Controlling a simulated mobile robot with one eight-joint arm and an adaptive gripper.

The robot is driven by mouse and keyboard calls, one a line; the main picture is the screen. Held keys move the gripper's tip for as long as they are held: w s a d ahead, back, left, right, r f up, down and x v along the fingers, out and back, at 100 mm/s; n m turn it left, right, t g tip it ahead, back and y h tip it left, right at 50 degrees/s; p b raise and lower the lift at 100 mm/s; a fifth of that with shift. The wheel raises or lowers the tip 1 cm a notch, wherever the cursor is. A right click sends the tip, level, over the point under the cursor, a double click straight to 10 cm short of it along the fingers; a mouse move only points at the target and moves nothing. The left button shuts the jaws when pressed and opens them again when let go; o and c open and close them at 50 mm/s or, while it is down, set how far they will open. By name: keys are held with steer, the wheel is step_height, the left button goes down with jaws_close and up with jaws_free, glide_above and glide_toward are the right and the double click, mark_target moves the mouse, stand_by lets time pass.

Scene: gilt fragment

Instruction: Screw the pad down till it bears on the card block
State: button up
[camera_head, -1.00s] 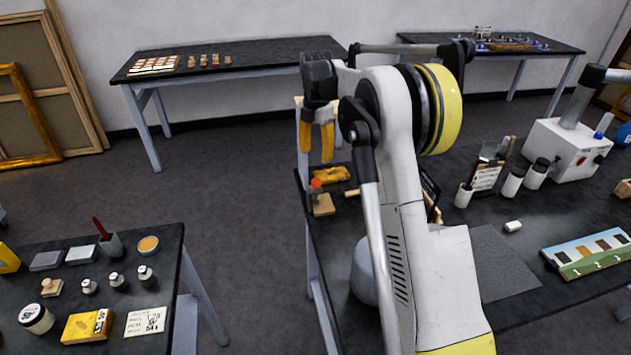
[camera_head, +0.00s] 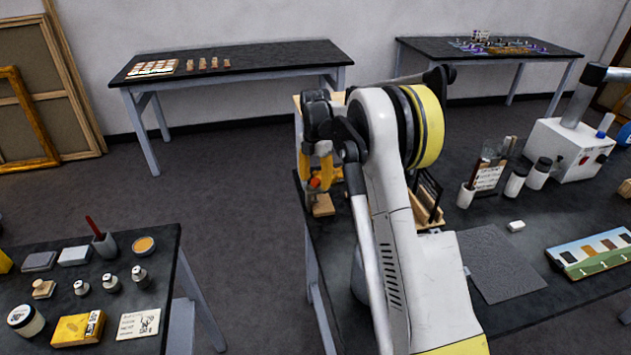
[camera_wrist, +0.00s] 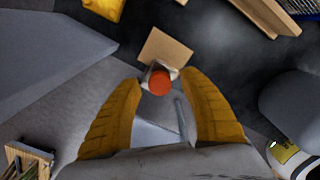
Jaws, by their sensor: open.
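A round orange-red knob (camera_head: 315,183) stands by a tan wooden-looking block (camera_head: 323,206) at the near-left end of the right-hand bench. In the wrist view the knob (camera_wrist: 160,82) sits on a small grey fitting, with the tan block (camera_wrist: 167,47) just beyond it. My gripper (camera_head: 316,178) is open and points down at the knob. In the wrist view its yellow fingers (camera_wrist: 160,84) lie to either side of the knob with a gap on both sides. I cannot make out the pad or whether it touches the block.
A wooden rack (camera_head: 428,203) stands right of my gripper, close to my arm. A yellow object (camera_wrist: 104,8) lies beyond the block. A grey mat (camera_head: 500,265) covers part of the bench further right. The bench's left edge is close to the block; open floor lies beyond.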

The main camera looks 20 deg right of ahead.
steer(key=shift+c, duration=0.6)
jaws_close()
steer(key=shift+m, duration=0.3)
